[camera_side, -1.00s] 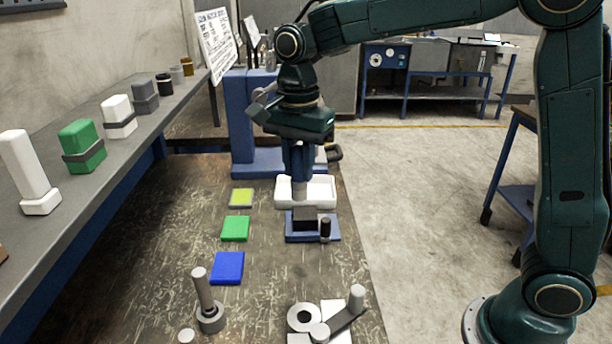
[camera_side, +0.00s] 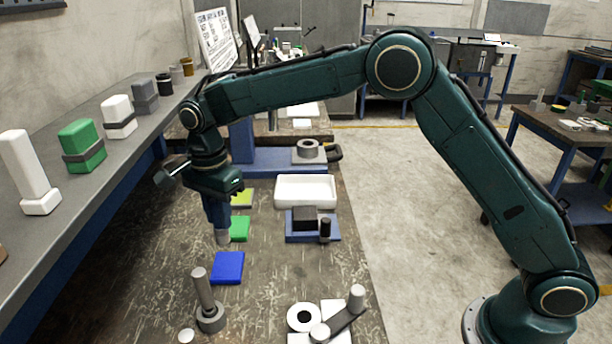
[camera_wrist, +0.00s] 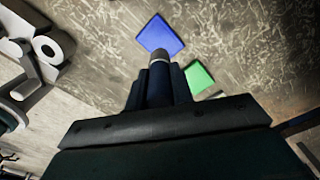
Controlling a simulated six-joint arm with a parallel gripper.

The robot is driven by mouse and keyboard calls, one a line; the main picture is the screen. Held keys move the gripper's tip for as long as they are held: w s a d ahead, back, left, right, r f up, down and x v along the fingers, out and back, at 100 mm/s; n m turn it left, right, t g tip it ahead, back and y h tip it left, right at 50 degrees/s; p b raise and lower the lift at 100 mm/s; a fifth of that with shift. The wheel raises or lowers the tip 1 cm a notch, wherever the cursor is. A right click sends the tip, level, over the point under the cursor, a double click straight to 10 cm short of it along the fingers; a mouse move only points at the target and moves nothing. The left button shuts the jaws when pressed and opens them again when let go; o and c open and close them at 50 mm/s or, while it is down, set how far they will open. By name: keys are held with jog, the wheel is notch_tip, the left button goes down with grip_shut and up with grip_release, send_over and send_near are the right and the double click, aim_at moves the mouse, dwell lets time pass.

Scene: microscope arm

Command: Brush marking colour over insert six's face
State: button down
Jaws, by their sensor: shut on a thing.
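My gripper (camera_side: 216,212) points down beside the green pad (camera_side: 239,229), between it and the shelf side. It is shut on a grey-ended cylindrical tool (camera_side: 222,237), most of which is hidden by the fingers. I cannot tell if it is the brush. In the wrist view the tool's grey end (camera_wrist: 160,59) shows past my fingers (camera_wrist: 159,82), near the blue pad (camera_wrist: 160,35). The green pad (camera_wrist: 199,77) is partly hidden there. A dark block (camera_side: 305,218) sits on a blue fixture (camera_side: 293,239). No number shows, so I cannot tell which thing is insert six.
A white tray (camera_side: 279,202) stands behind the fixture. A yellow-green pad (camera_side: 242,197) lies behind the green one. A grey post in a ring (camera_side: 204,292) and white parts with a lever (camera_side: 340,322) stand in front. A shelf (camera_side: 60,215) with several blocks borders the left.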

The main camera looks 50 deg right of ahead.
aim_at(223, 241)
jog(key=shift+a+f, duration=0.1)
jog(key=shift+f, duration=0.15)
jog(key=shift+f, duration=2.8)
jog(key=shift+f, duration=0.65)
dwell(0.9)
jog(key=shift+r, duration=3.6)
jog(key=shift+d+r+n, duration=0.1)
jog(key=shift+d+n, duration=0.2)
jog(key=shift+d, duration=0.35)
jog(key=s+d+r+n, duration=0.1)
jog(key=s+d+n, duration=0.1)
jog(key=d+n, duration=0.3)
jog(key=s+d+r+n, duration=0.1)
jog(key=s+d+n, duration=0.2)
jog(key=d, duration=1)
jog(key=n, duration=0.3)
jog(key=shift+s+d, duration=0.25)
jog(key=shift+d, duration=0.05)
